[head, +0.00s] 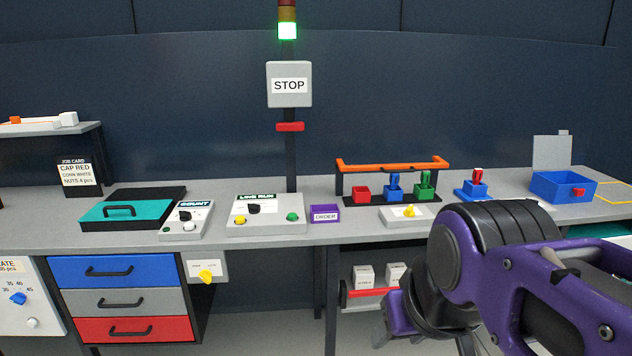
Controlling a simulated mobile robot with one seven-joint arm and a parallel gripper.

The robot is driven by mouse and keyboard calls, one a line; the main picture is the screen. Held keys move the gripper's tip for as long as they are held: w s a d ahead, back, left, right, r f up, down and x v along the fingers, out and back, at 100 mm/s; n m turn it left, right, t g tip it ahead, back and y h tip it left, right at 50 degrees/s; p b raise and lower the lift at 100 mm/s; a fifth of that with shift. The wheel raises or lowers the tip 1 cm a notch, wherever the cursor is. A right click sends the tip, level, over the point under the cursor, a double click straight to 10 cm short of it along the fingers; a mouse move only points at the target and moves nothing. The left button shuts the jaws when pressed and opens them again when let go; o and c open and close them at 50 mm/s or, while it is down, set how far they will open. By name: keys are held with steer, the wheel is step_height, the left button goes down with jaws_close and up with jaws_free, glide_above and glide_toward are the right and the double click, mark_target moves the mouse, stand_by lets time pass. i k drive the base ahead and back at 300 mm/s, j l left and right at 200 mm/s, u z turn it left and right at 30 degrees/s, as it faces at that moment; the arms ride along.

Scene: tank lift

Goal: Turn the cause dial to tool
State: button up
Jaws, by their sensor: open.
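No label reading "cause" is legible, so I cannot tell which dial is the cause dial. A grey box with a yellow knob (409,211) sits on the bench at centre right; its lettering is too small to read. Another yellow knob (206,276) is on a small panel below the bench edge, with illegible marks. The LINE RUN box (265,228) has a dark dial (253,208) and yellow and green buttons. My gripper (394,318) is open at the lower right, below the bench top and apart from the dials; my arm partly hides it.
A COUNT box (186,228) and a teal lid (125,212) stand left of LINE RUN. A purple ORDER box (325,214) and an orange-handled rack (390,165) stand along the bench. Drawers (125,300) are below left. A STOP sign (289,85) hangs on the post.

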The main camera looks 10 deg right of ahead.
mark_target(254, 208)
steer(key=z, duration=1.05)
steer(key=u, duration=1.3)
steer(key=i+j, duration=0.2)
steer(key=i, duration=0.2)
steer(key=u, duration=0.05)
